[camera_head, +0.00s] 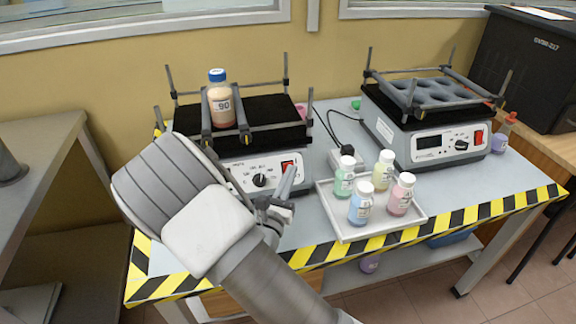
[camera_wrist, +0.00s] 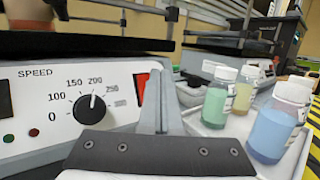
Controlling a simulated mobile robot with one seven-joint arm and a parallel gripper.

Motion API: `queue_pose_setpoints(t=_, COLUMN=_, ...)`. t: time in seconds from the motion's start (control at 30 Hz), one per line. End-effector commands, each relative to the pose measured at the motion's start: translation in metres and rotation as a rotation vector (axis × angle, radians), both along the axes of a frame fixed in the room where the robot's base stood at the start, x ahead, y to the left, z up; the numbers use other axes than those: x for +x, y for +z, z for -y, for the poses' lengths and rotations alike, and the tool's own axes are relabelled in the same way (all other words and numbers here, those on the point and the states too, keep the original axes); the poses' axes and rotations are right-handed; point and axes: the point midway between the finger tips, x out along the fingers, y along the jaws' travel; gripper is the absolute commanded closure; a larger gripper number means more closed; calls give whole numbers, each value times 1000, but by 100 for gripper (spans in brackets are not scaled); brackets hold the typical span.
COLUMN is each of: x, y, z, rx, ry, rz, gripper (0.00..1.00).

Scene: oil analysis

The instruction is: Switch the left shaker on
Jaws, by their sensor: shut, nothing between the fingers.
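The left shaker (camera_head: 240,140) has a black platform with clamp bars and a white front panel. A bottle with a blue cap, marked 90 (camera_head: 221,100), stands on it. Its red switch (camera_head: 288,167) is at the right end of the panel; in the wrist view the red switch (camera_wrist: 141,85) is partly hidden behind the fingers. The black speed knob (camera_wrist: 90,108) is left of it, beside a printed scale. My gripper (camera_head: 291,172) is shut and empty, its fingertips close in front of the switch. I cannot tell whether they touch it.
A white tray (camera_head: 345,228) with several small bottles stands right of my gripper, close by. The right shaker (camera_head: 425,140), with an empty rack, stands further right. Cables and a power strip (camera_head: 343,158) lie between the shakers. Striped tape marks the table's front edge.

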Motion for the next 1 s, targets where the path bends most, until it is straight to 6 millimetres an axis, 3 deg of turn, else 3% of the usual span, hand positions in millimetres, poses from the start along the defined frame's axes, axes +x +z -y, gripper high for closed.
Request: queue_pose_setpoints(t=1.0, x=8, y=-3, z=-2, rx=0, ry=0, rz=0, gripper=100)
